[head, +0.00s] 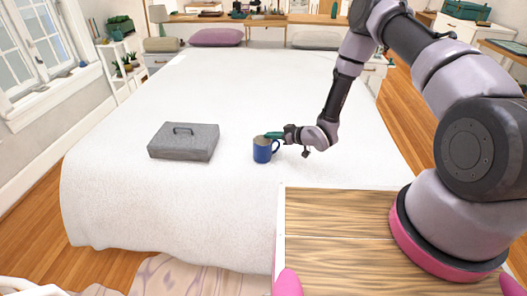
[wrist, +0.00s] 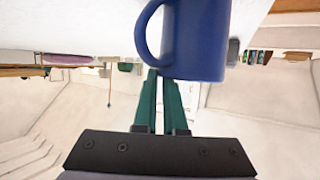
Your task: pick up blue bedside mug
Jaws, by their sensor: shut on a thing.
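The blue mug (head: 262,151) is upright at the middle of the white bed, its handle on the right side in the head view. My gripper (head: 274,136) reaches in from the right, with its green fingers at the mug's rim. In the wrist view the mug (wrist: 198,40) appears upside down, handle at left, and the fingers (wrist: 168,85) are close together against its rim. My gripper is shut on the mug. The fingertips are hidden behind the mug's wall. I cannot tell whether the mug's base touches the bed.
A grey box with a handle (head: 184,141) lies on the bed left of the mug. The white bed (head: 170,195) is otherwise clear around them. A purple pillow (head: 217,37) and a pale pillow (head: 316,40) lie at its far end. A white shelf (head: 122,70) stands at left.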

